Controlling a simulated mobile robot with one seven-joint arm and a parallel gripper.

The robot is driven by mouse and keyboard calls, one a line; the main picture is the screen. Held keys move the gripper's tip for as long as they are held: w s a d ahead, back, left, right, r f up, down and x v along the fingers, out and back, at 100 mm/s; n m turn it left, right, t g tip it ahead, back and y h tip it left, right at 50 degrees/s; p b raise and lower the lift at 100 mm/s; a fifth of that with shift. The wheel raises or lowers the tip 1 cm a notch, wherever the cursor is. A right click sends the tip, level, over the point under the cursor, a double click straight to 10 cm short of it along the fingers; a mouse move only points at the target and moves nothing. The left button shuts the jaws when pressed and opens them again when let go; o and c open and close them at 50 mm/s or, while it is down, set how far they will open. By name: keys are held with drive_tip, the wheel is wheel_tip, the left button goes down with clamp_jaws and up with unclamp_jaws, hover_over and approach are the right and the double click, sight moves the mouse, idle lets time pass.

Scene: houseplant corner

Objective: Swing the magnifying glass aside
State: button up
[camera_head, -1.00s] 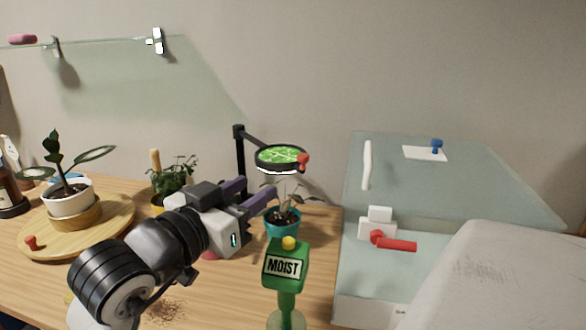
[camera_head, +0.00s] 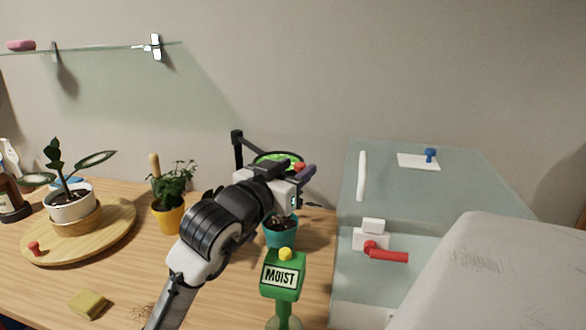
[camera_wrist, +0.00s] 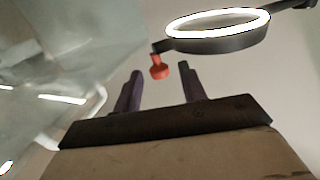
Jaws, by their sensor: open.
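The magnifying glass (camera_head: 268,157) is a round dark-rimmed lens with green showing in it, on a black post and arm (camera_head: 238,150) behind the teal pot. In the head view my gripper (camera_head: 306,172) is in front of its right side and hides part of it. In the wrist view the lit ring of the magnifying glass (camera_wrist: 218,24) is at upper right. Its red knob (camera_wrist: 159,69) is ahead of my fingertips, between their lines and nearer the left finger. My gripper (camera_wrist: 161,75) is open, and no contact with the knob shows.
A glass case (camera_head: 350,215) with a red handle (camera_head: 387,256) is at right. A yellow pot (camera_head: 168,218) and a wooden turntable (camera_head: 115,234) are at left.

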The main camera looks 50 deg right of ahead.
clamp_jaws()
drive_tip(key=shift+a, duration=0.15)
